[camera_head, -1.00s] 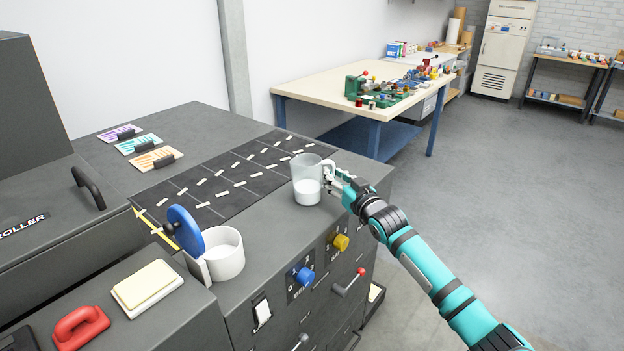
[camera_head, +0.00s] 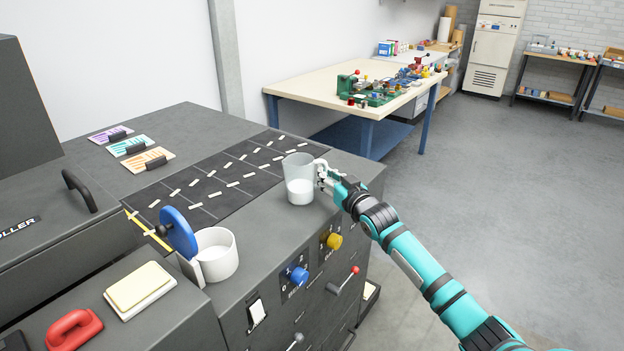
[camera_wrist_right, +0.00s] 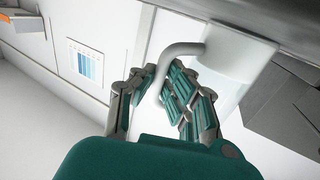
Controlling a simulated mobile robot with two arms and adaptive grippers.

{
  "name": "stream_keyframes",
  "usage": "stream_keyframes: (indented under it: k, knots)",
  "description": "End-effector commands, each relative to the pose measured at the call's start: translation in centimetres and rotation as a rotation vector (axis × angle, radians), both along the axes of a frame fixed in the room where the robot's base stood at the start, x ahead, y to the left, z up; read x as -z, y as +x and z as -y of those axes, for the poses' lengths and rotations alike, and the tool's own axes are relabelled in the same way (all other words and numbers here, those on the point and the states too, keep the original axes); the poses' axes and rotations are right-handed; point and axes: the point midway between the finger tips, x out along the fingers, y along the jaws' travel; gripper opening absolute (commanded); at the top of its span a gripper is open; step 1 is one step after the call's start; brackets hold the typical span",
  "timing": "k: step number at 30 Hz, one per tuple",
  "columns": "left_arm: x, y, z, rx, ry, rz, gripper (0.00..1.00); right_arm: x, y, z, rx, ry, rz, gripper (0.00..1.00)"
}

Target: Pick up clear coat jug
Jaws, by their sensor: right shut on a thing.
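The clear coat jug (camera_head: 299,181) is a translucent jug with white liquid in its lower part. It stands upright on the dark machine top near its right edge, as far as I can tell. Its handle points right. My right gripper (camera_head: 325,177) is at the jug's right side, shut on the handle. In the right wrist view the jug (camera_wrist_right: 235,62) is at upper right, and its curved handle (camera_wrist_right: 180,50) runs between the fingers of the right gripper (camera_wrist_right: 168,85). My left gripper is not in view.
A white cup (camera_head: 216,254) with a blue disc (camera_head: 179,232) beside it stands left of the jug. Blue (camera_head: 299,276) and yellow (camera_head: 334,241) knobs are on the machine front. A cream workbench (camera_head: 330,80) stands behind. The floor at right is clear.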

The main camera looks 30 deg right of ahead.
Motion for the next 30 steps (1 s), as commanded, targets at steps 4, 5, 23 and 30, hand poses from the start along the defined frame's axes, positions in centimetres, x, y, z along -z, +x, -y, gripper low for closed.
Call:
stream_keyframes:
  k: [4, 5, 23, 30]
  knots:
    - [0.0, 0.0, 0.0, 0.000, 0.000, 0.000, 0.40, -0.1, 0.0, 0.0, 0.000, 0.000, 0.002, 0.00]
    - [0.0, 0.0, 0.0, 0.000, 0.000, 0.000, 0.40, -0.2, 0.0, 0.0, 0.000, 0.000, 0.002, 0.00]
    - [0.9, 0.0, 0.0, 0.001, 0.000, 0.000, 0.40, -3.5, -0.8, -0.4, -0.002, 0.001, 0.001, 0.00]
    - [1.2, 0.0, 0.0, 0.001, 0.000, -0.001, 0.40, -3.8, -3.6, -1.6, -0.002, 0.001, 0.001, 0.00]
